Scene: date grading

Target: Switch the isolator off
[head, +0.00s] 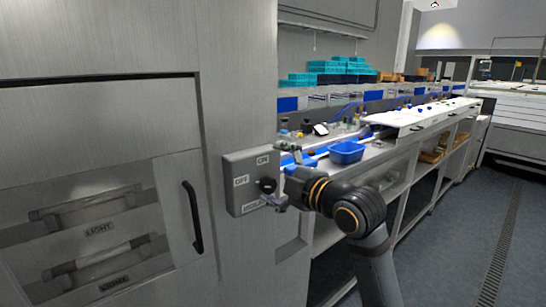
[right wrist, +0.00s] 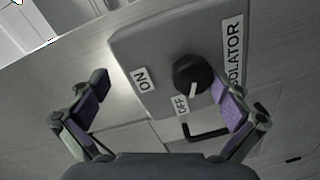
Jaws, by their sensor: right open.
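The isolator (head: 238,165) is a grey box on the steel cabinet front, with ON at its top and OFF at its left in the head view. Its black round knob (head: 267,186) also shows in the right wrist view (right wrist: 189,70). There the knob's white mark points toward the OFF label (right wrist: 181,104), away from the ON label (right wrist: 141,81). My right gripper (head: 279,177) is open in front of the box. In the right wrist view its purple-padded fingers (right wrist: 161,82) are spread, with the knob nearer the right-hand finger. Contact with the knob cannot be told. My left gripper is out of view.
A black door handle (head: 193,217) sticks out left of and below the box. A bench (head: 385,150) with a blue tray (head: 346,152) runs back behind my right arm. Floor (head: 450,230) is clear at the right.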

